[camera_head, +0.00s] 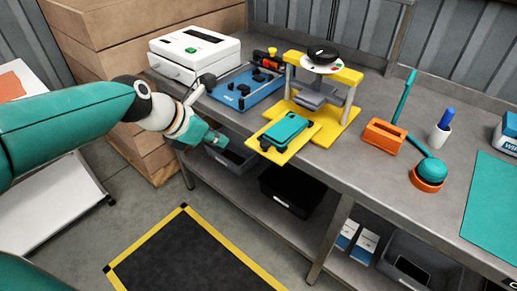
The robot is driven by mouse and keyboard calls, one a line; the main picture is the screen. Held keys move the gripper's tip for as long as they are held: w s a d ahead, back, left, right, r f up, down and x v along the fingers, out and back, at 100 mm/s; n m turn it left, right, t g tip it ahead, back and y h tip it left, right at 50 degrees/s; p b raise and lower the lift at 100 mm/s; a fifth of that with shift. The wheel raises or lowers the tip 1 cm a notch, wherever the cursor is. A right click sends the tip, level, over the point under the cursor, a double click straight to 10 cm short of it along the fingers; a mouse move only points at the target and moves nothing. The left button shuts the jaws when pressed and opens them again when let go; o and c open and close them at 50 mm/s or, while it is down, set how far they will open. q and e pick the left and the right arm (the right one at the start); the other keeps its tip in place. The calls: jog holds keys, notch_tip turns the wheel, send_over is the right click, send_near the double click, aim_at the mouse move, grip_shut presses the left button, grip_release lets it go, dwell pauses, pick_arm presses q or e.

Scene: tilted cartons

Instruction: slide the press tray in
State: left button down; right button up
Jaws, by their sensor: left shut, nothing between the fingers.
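The yellow press (349,76) stands on the grey workbench with a grey plate hanging under its bridge and a black round knob on top. Its yellow press tray (284,157) sticks out toward the front, past the bench's front edge. A teal phone-like case (286,127) lies on the tray, with a small dark piece in front of it. My left gripper (218,140) is shut and empty, left of the tray and apart from it, by the bench's front edge. My right gripper is out of view.
A blue board (238,94) with black parts and a white machine (195,52) stand left of the press. Bins sit on the shelf below.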

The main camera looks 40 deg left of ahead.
pick_arm(q)
jog(key=shift+w+d+r+x, duration=0.15)
jog(key=shift+w+r+x, duration=0.15)
jog(key=shift+x, duration=1.85)
jog(key=shift+w+d+r+x, duration=0.1)
jog(key=shift+w+r+x, duration=0.2)
jog(key=shift+x, duration=1.8)
jog(key=shift+w+d+r+x, duration=0.15)
jog(key=shift+w+r+x, duration=0.15)
jog(key=shift+x, duration=1.85)
